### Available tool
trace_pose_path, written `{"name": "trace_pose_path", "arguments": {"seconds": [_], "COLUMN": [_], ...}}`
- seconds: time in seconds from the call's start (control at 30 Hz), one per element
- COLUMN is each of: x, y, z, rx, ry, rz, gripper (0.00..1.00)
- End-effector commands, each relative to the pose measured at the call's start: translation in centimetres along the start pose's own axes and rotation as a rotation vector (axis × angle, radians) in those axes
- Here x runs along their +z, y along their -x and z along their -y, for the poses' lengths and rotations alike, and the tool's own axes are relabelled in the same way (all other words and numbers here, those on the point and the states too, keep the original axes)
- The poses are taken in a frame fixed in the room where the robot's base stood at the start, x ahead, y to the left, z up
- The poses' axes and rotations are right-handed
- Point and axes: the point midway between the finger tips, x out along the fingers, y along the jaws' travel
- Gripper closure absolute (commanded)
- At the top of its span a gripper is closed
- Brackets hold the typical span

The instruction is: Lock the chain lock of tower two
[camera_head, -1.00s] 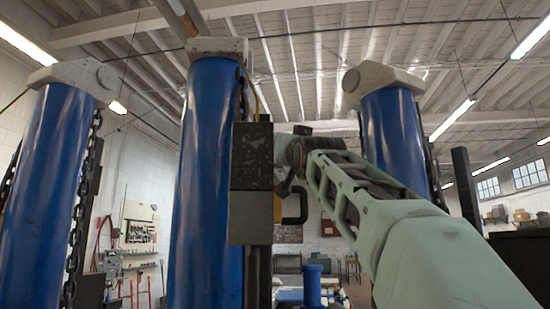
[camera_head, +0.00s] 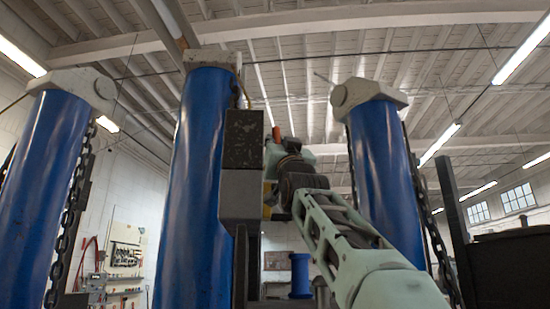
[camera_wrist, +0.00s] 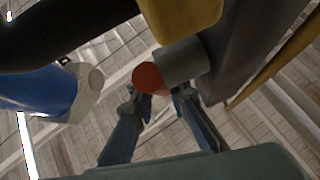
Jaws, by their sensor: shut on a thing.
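The middle blue tower (camera_head: 205,190) carries a lock housing, a dark box (camera_head: 243,138) above a grey box (camera_head: 240,195), on its right side. An orange-red knob (camera_wrist: 150,80) on a grey cylinder (camera_wrist: 183,62) shows in the wrist view, and a red tip (camera_head: 276,134) shows beside the housing in the head view. My gripper (camera_wrist: 160,95) has its fingers on either side at the knob and cylinder, shut on this knob. A yellow part (camera_wrist: 185,22) is close above it. In the head view my arm hides most of the lock and the fingertips.
Other blue towers stand at left (camera_head: 45,190) and right (camera_head: 385,165), each with a hanging chain (camera_head: 75,215). A dark, thick bar (camera_wrist: 70,35) passes close to my gripper in the wrist view. A tool board (camera_head: 125,250) is on the far wall.

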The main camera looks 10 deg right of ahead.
Motion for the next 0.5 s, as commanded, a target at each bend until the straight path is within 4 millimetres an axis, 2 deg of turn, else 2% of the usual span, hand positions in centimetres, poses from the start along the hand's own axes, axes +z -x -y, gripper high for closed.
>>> {"name": "trace_pose_path", "arguments": {"seconds": [0.4,0.43,0.5], "x": [-0.21,-0.22,-0.21], "y": [0.04,0.04,0.04], "z": [-0.02,-0.02,-0.02], "rx": [-0.003,-0.003,-0.003], "ry": [0.002,0.002,0.002], "rz": [-0.023,-0.023,-0.023], "gripper": [1.0,0.82,0.77]}}
